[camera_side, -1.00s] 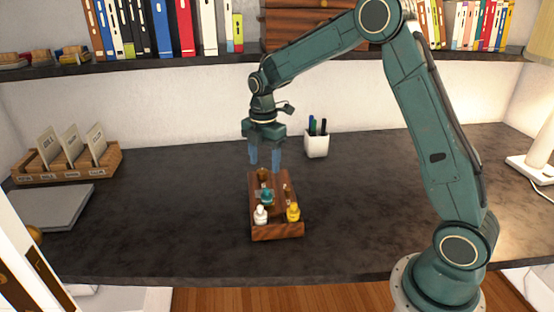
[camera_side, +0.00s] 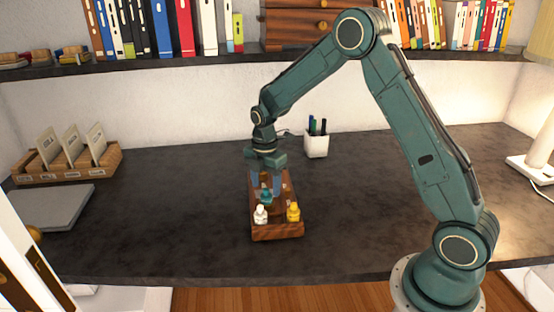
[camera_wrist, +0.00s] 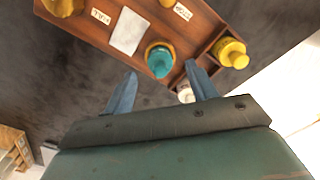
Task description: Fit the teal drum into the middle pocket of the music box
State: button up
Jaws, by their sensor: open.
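The teal drum (camera_side: 265,197) stands on the wooden music box (camera_side: 278,232), near the middle of its left side. In the wrist view the teal drum (camera_wrist: 160,62) sits at a round brass-coloured edge; I cannot tell how deep it sits. My gripper (camera_side: 266,182) points down over the box, just behind the drum in the side view. Its blue fingers are open, and in the wrist view the drum shows between and just beyond the fingertips (camera_wrist: 160,70). I see no clear contact. The fingers partly hide the back of the box.
A white piece (camera_side: 261,214) and a yellow piece (camera_side: 293,211) stand at the box's front end. A white pen cup (camera_side: 317,144) stands behind right. A card rack (camera_side: 68,166) and grey slab (camera_side: 55,207) lie left. Dark desk around the box is clear.

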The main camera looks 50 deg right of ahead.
aim_at(266, 191)
jog(key=shift+f, duration=1.5)
jog(key=shift+c, duration=0.5)
jog(key=c, duration=1)
